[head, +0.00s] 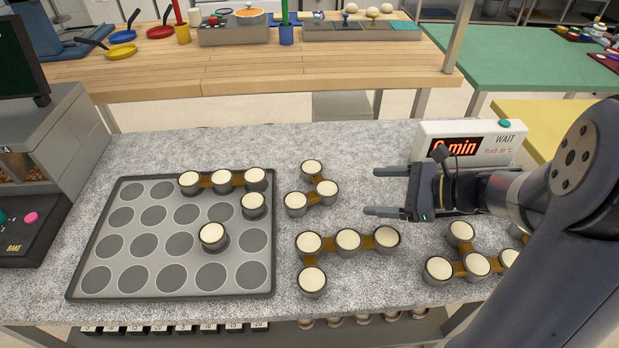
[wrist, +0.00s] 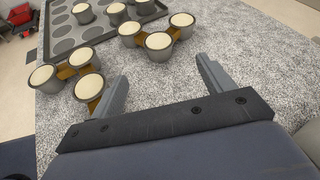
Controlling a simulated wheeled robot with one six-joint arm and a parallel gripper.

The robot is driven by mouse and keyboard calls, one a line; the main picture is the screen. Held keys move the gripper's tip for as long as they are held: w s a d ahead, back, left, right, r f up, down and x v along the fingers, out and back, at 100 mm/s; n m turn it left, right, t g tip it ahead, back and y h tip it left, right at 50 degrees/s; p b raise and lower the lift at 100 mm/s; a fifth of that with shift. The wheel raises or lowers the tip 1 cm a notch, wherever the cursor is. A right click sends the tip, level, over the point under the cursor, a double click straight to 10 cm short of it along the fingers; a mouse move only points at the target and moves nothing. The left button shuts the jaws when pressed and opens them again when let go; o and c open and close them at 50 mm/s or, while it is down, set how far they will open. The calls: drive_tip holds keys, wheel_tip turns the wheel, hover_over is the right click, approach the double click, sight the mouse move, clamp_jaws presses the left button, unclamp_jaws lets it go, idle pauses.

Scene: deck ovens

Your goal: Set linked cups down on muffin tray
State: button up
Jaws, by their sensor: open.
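The muffin tray (head: 72,286) lies at the left of the speckled counter, with rows of dark round wells. A row of linked cups (head: 221,180) sits at its back right, with a cup (head: 253,204) in front of the row's right end. A single cup (head: 212,235) stands nearer the tray's middle. Right of the tray are a bent linked group of cups (head: 325,190) and an L-shaped linked group (head: 348,241). Another linked group (head: 477,265) is partly hidden by my arm. My gripper (head: 374,192) is open and empty above the counter; the wrist view shows its spread fingers (wrist: 160,85).
A timer box (head: 470,143) reading "0 min" and "WAIT" stands at the back right. A grey oven unit (head: 50,150) and a control panel (head: 30,225) flank the tray's left. Counter between the cup groups and behind them is clear.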

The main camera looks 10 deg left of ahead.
sight(337, 191)
drive_tip(key=b+x, duration=0.1)
drive_tip(key=x, duration=0.9)
drive_tip(key=shift+a+f, duration=0.15)
drive_tip(key=shift+a, duration=0.2)
drive_tip(key=shift+s, duration=0.1)
drive_tip(key=c, duration=1.3)
